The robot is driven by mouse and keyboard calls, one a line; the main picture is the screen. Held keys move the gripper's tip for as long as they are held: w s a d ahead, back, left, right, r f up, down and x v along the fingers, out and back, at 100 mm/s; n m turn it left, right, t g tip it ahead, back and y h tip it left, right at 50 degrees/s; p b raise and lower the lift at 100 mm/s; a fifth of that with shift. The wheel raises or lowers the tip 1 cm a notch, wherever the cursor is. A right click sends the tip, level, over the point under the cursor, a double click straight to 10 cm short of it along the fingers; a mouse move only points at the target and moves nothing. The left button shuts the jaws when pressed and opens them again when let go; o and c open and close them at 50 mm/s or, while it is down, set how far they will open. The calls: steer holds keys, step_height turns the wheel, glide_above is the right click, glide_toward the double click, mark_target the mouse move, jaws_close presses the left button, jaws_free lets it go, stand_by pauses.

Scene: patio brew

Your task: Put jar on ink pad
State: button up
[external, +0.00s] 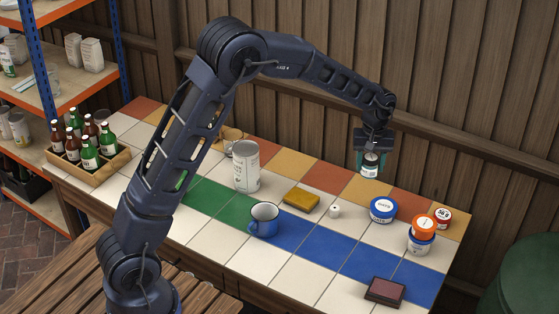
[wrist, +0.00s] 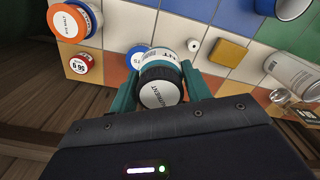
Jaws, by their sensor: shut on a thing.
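A small jar (external: 370,166) with a dark lid and pale label hangs in my gripper (external: 371,158), above the back part of the tiled table. In the wrist view the jar's black lid (wrist: 159,94) faces the camera, between the teal fingers of my gripper (wrist: 162,92). The ink pad (external: 385,290), a dark red pad in a dark case, lies flat at the table's front right edge, well apart from the jar. Its top is bare. I do not make it out in the wrist view.
A blue tin (external: 383,210), a stack with an orange-lidded tin (external: 424,224) and a small red-lidded tin (external: 442,217) stand at right. A blue mug (external: 264,221), yellow block (external: 301,201), white can (external: 246,168) and bottle crate (external: 88,168) stand further left. Tiles left of the pad are clear.

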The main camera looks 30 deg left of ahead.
steer(key=s+d+m, duration=0.4)
steer(key=s+d, duration=0.7)
steer(key=m, duration=0.3)
glide_above(387, 289)
step_height(387, 289, down, 19)
steer(key=shift+f, duration=0.15)
steer(key=o, duration=1.1)
steer(key=shift+c, duration=0.2)
